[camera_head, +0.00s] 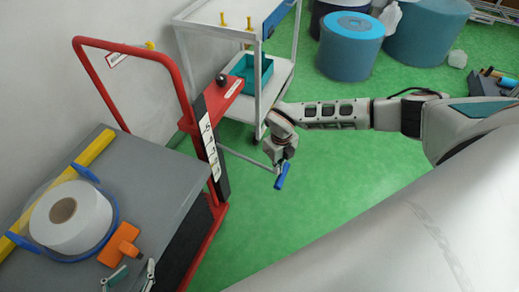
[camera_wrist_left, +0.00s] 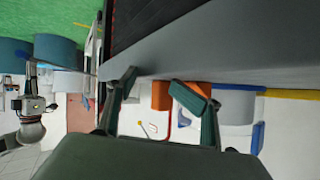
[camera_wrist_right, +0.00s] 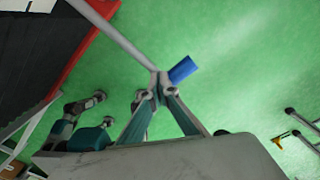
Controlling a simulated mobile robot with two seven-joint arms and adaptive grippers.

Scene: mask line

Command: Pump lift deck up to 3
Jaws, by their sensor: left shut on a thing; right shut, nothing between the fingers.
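The lift cart has a grey deck (camera_head: 150,165) at the left of the head view. A white strip with numbers (camera_head: 209,148) runs along its dark column; I cannot read the deck's level against it. A thin grey pump lever (camera_wrist_right: 118,35) ends in a blue grip (camera_head: 283,176), low above the floor; the grip also shows in the right wrist view (camera_wrist_right: 184,69). My right gripper (camera_wrist_right: 158,88) is shut and empty, its fingertips at the lever's end beside the grip. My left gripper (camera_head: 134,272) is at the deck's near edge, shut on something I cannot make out.
On the deck lie a white roll (camera_head: 75,215), an orange object (camera_head: 120,245) and a yellow bar (camera_head: 85,160). The cart's red handle (camera_head: 90,72) stands behind. A white shelf trolley (camera_head: 200,25) and blue rolls (camera_head: 350,45) are at the back. Green floor (camera_head: 340,210) is clear.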

